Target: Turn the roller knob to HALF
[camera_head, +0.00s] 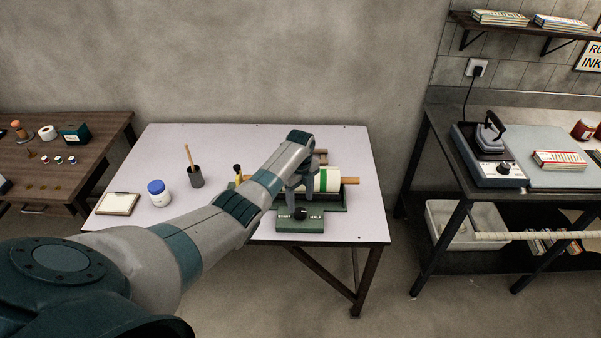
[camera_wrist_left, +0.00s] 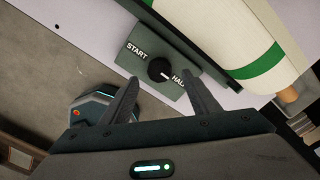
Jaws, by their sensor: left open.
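The roller knob (camera_head: 299,213) is small, round and black, on a green panel (camera_head: 288,226) at the front of the roller stand. In the left wrist view the knob (camera_wrist_left: 160,69) sits between the printed words START and HALF. A small pale mark shows on its lower right side, toward HALF. My left gripper (camera_head: 302,187) is above the stand, just behind the knob in the head view. In the left wrist view its fingers (camera_wrist_left: 161,77) are open and empty, one on each side of the knob; contact cannot be told. My right gripper is out of view.
The white roller (camera_head: 333,179) with a green band lies behind the panel. The table's front right is clear.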

